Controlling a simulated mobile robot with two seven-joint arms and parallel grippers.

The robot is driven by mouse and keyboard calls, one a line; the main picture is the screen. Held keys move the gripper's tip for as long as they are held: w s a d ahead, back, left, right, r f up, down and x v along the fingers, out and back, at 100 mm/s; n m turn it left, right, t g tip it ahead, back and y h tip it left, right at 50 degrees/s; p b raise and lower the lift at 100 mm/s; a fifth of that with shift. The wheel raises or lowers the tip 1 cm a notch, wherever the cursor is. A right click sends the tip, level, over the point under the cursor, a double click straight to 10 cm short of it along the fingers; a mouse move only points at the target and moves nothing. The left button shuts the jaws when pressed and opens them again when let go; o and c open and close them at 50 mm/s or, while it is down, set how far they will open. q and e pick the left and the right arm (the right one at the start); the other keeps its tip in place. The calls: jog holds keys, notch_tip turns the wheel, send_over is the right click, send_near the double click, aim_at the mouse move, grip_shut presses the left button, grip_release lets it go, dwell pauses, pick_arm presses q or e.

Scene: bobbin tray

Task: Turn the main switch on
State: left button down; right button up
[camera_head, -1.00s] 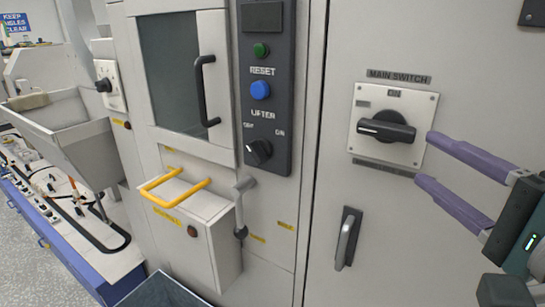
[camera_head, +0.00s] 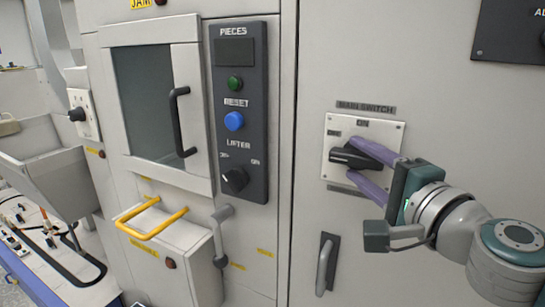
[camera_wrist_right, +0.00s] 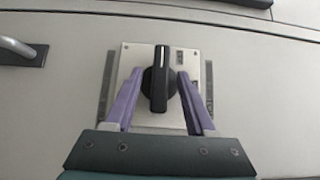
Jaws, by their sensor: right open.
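The main switch is a black rotary knob (camera_head: 350,157) on a pale square plate (camera_head: 391,132), under a label reading MAIN SWITCH. In the head view the knob's bar lies roughly horizontal, with ON marked at the top of the plate. My right gripper (camera_head: 362,163) is at the switch, its purple fingers open, one above and one below the knob. In the right wrist view the knob (camera_wrist_right: 159,80) stands between the two fingers of the gripper (camera_wrist_right: 156,92), with a visible gap at least on the left. My left gripper is not in view.
A grey door handle (camera_head: 325,264) sits below the switch. To the left is a dark control panel (camera_head: 240,110) with a green button, a blue button and a LIFTER knob (camera_head: 234,180). A yellow handle (camera_head: 150,218) sticks out lower left. The cabinet face around the switch is flat.

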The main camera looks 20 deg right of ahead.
grip_shut()
dwell(0.3)
dwell(0.3)
jog(key=m+h+b, duration=0.6)
jog(key=m+b, duration=0.2)
jog(key=b, duration=0.6)
jog(key=f+m+h+b, duration=0.1)
jog(key=m+h+b, duration=0.5)
jog(key=m+b, duration=0.3)
jog(key=m+h+b, duration=0.6)
jog(key=m+b, duration=0.2)
jog(key=b, duration=1)
jog(key=shift+w+a+f+m+b, duration=0.3)
jog(key=shift+w+a+f+m, duration=0.05)
jog(key=shift+w+m, duration=0.05)
jog(key=shift+r+m+g+h+b, duration=0.3)
jog(key=shift+m+h+b, duration=0.25)
jog(key=shift+m, duration=0.25)
